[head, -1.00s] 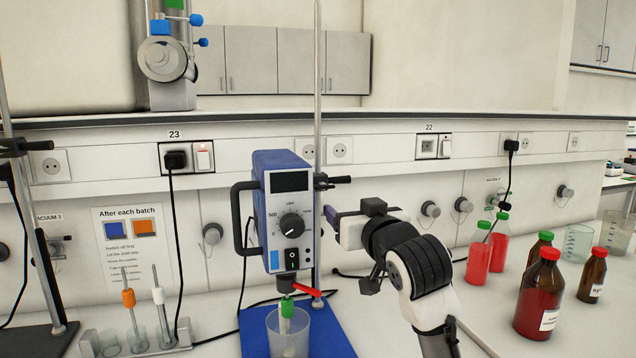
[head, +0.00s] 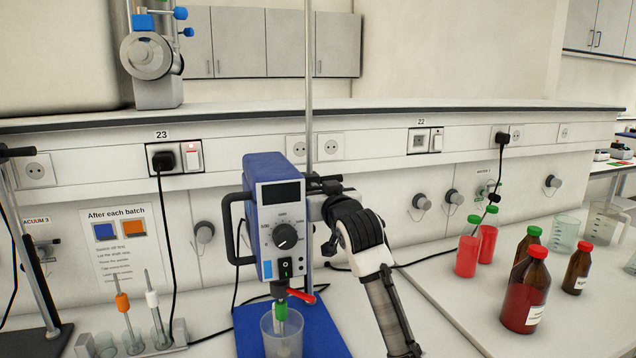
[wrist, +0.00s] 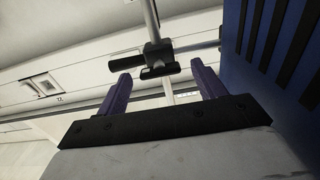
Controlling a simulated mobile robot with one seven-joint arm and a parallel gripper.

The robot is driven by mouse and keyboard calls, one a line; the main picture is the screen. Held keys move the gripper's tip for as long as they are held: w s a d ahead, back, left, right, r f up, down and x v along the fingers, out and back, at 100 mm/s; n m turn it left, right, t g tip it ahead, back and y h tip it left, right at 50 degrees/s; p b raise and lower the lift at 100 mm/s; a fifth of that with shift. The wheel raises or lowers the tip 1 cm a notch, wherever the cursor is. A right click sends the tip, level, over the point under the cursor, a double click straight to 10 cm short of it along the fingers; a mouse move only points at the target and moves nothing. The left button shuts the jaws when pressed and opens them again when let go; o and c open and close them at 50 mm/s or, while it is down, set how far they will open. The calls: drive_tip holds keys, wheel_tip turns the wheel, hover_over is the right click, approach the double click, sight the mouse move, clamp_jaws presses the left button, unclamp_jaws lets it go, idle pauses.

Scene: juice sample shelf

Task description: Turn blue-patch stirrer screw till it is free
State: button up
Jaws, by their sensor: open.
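The blue and white stirrer (head: 278,215) carries a blue patch (head: 267,269) low on its front and hangs on an upright rod (head: 309,90). A black clamp with a screw handle (head: 330,178) joins it to the rod. In the wrist view the clamp (wrist: 157,56) and its black screw handle (wrist: 126,67) lie just beyond my fingertips. My gripper (wrist: 160,71) is open and empty, its two purple fingers apart below the clamp. In the head view its fingers are hard to make out beside the stirrer. A red lever (head: 301,297) sits low by the chuck.
A beaker (head: 282,335) stands under the stirrer on a blue base (head: 318,335). A rack (head: 135,347) with stirring shafts is at left. Red bottles (head: 526,290) and beakers stand at right. The stirrer's side (wrist: 277,70) is close on the right in the wrist view.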

drive_tip(key=shift+w+a, duration=0.2)
drive_tip(key=shift+w, duration=0.35)
drive_tip(key=c, duration=1)
